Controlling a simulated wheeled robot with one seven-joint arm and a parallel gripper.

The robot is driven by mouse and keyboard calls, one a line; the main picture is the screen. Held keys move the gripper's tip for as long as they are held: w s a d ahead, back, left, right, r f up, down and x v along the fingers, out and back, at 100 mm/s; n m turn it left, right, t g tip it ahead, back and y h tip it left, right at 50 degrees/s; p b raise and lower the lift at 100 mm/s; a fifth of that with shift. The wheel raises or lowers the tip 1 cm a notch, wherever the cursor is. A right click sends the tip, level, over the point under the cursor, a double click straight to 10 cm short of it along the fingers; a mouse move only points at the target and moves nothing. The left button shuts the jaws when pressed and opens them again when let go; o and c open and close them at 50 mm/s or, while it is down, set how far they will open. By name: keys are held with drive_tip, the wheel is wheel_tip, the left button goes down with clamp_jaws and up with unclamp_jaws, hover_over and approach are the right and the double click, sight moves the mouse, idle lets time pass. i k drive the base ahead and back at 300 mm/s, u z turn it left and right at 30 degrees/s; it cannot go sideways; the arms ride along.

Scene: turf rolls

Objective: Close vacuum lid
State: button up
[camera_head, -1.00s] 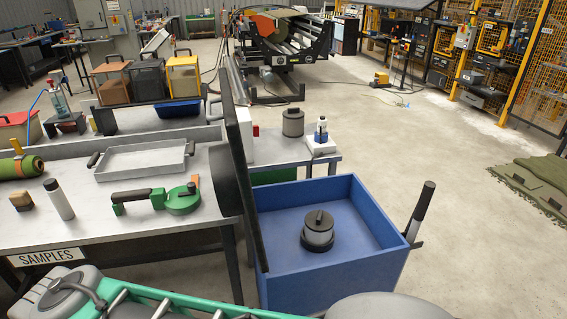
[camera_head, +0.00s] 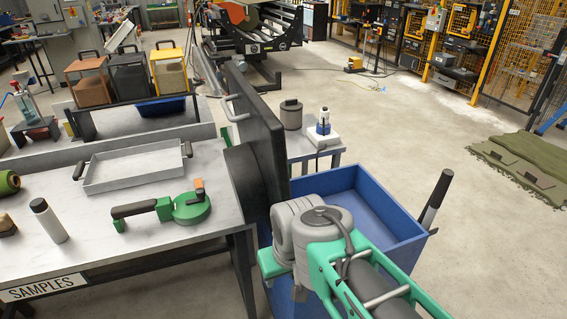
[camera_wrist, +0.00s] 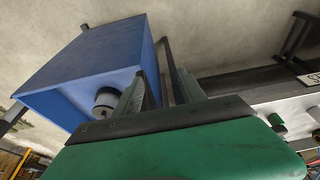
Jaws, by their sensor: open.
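The vacuum is a blue open-topped box (camera_head: 385,205) right of the bench in the head view. Its dark lid (camera_head: 262,135) stands upright at the box's left side, with a pale handle (camera_head: 233,106) on its outer face. In the wrist view the blue box (camera_wrist: 85,60) is at the left, with the round canister (camera_wrist: 108,98) inside. My gripper (camera_wrist: 160,88) is open. A dark slab, probably the lid edge-on (camera_wrist: 172,58), shows beyond and between the fingers; I cannot tell whether they touch it. In the head view my arm hides the gripper and canister.
A steel bench with a tray (camera_head: 135,168) and a green tool (camera_head: 170,207) stands at the left. A small table with a grey canister (camera_head: 291,115) and a white device (camera_head: 322,135) stands behind the box. A dark handle (camera_head: 436,198) rises at its right.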

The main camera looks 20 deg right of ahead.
sight(258, 168)
drive_tip(key=k, duration=0.5)
drive_tip(key=u, duration=0.9)
drive_tip(key=i, duration=1.2)
drive_tip(key=u, duration=0.05)
